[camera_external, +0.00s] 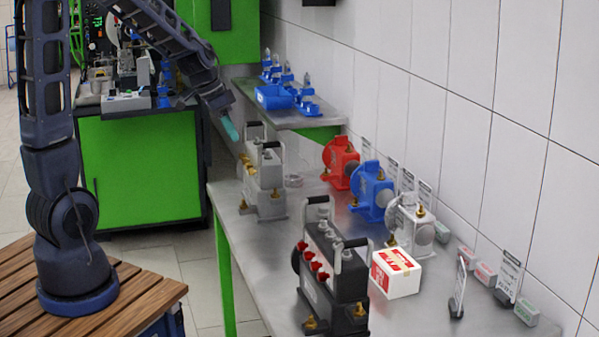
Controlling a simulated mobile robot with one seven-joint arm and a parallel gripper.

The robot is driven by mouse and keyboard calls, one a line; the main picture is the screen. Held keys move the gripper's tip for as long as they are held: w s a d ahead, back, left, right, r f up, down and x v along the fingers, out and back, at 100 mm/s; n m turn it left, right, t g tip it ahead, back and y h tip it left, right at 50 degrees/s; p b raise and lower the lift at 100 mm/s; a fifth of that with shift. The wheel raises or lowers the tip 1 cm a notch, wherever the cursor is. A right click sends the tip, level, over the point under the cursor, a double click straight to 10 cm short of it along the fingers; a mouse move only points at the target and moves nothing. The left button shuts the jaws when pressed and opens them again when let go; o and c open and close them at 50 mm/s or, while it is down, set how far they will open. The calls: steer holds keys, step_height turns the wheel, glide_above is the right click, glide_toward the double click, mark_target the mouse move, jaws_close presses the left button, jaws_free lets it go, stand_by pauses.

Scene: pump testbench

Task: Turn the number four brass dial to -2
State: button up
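A grey metal pump unit (265,185) with black handles stands on the bench at its left edge. A row of small brass dials (247,163) sits on its left face. Their numbers and settings are too small to read, and I cannot tell which is number four. My gripper (231,132) hangs from the upper left with its teal tip pointing down. In the picture it is just above and left of the brass dials, apart from them. I cannot tell whether it is open or shut.
A black pump unit (335,270) with red dials (314,262) stands nearer on the metal bench (257,277). Red (341,160), blue (372,192) and silver (408,225) pumps line the wall side. A white-red box (396,273) sits beside the black unit.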

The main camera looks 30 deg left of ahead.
mark_target(253, 171)
steer(key=x, duration=1)
steer(key=shift+f, duration=0.2)
jaws_close()
